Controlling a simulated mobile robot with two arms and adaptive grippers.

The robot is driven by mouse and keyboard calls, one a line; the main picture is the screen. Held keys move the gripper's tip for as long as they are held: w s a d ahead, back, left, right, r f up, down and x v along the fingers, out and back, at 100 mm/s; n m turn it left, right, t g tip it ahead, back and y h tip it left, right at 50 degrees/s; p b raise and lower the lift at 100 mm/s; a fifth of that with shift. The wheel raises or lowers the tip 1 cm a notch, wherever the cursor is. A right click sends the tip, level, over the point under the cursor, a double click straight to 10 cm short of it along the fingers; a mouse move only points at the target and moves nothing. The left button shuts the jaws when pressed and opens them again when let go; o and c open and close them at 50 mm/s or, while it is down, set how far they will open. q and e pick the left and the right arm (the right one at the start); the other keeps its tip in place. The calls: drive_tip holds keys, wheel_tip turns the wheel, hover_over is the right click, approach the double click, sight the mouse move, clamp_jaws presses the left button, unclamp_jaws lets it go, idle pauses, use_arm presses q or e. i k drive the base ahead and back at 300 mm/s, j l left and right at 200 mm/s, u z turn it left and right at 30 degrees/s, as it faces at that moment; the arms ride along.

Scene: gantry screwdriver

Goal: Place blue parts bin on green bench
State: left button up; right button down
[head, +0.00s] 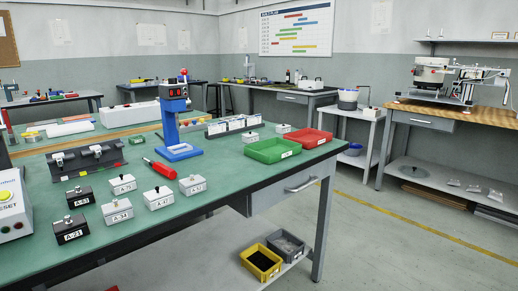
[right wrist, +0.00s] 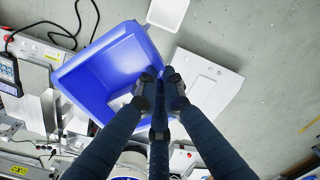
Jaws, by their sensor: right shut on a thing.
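The blue parts bin (right wrist: 105,70) fills the upper left of the right wrist view. It is a deep, open bin. My right gripper (right wrist: 160,88) is shut on its right-hand wall near the rim, and its dark fingers cover part of that wall. The bin does not show in the head view. The green bench (head: 225,172) runs across the left and middle of the head view. Neither gripper shows in the head view, and my left gripper is in no frame.
The bench holds a green tray (head: 272,150), a red tray (head: 308,137), a blue press (head: 175,125), a red screwdriver (head: 160,168) and several small labelled boxes. Yellow (head: 262,262) and grey bins (head: 286,244) sit on its lower shelf. Open floor lies to the right.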

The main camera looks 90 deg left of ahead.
sight(231, 169)
drive_tip(key=j+u, duration=0.2)
drive_tip(key=u, duration=1.5)
drive_tip(key=i+j+u, duration=0.1)
drive_tip(key=u, duration=0.25)
drive_tip(key=i+u, duration=0.15)
drive_tip(key=u, duration=0.15)
drive_tip(key=i+z, duration=0.8)
drive_tip(key=i+l+z, duration=0.1)
drive_tip(key=z, duration=0.35)
drive_tip(key=i+z, duration=0.4)
drive_tip(key=z, duration=0.45)
drive_tip(key=i+j+z, duration=0.2)
drive_tip(key=z, duration=0.25)
drive_tip(key=i+z, duration=0.1)
drive_tip(key=z, duration=0.75)
drive_tip(key=i+z, duration=0.15)
drive_tip(key=z, duration=0.3)
drive_tip(key=j+z, duration=0.15)
drive_tip(key=z, duration=1.55)
drive_tip(key=j+z, duration=0.15)
drive_tip(key=z, duration=0.45)
drive_tip(key=j+z, duration=0.1)
drive_tip(key=z, duration=0.5)
drive_tip(key=j+z, duration=0.1)
drive_tip(key=z, duration=0.55)
drive_tip(key=j+z, duration=0.1)
drive_tip(key=z, duration=1.1)
drive_tip(key=j+z, duration=0.1)
drive_tip(key=z, duration=0.55)
